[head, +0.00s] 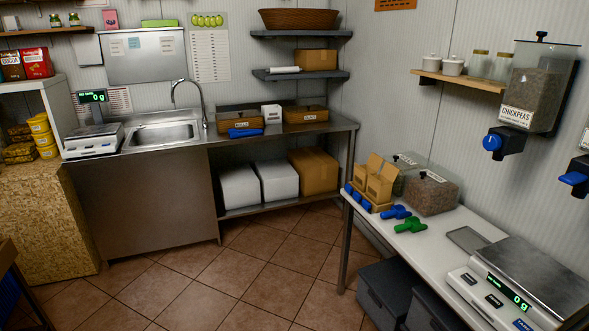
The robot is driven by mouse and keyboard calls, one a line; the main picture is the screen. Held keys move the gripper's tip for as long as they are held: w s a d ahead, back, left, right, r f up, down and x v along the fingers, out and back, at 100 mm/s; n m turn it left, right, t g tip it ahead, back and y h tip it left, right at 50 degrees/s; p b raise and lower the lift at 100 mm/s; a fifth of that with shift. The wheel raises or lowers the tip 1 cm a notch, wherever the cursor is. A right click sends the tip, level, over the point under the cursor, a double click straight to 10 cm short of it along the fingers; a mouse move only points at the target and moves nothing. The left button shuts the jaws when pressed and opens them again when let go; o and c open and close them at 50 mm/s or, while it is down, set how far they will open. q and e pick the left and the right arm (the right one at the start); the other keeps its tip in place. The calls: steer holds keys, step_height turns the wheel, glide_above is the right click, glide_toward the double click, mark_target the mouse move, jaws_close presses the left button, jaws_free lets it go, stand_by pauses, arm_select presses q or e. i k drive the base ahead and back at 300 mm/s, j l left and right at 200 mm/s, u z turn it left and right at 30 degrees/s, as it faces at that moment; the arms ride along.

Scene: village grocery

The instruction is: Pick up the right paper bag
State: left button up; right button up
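Two open brown paper bags stand close together at the far left end of the white table on the right. The right paper bag (380,187) is the taller-looking, nearer one. The left paper bag (361,174) is partly hidden beside and behind it. Both appear to stand in a low tan tray (377,207). Neither of my grippers is in view.
Small blue items (359,198) sit in front of the bags. A blue scoop (397,212), a green scoop (411,226) and clear bins (433,192) are to their right. A scale (528,275) fills the table's near end. The tiled floor (240,280) is clear.

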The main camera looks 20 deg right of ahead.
mark_target(378, 190)
steer(key=i+z, duration=0.1)
steer(key=i, duration=0.5)
steer(key=i+j+z, duration=0.15)
steer(key=i, duration=0.5)
steer(key=i+j+z, duration=0.1)
steer(key=i, duration=0.5)
steer(key=j, duration=0.1)
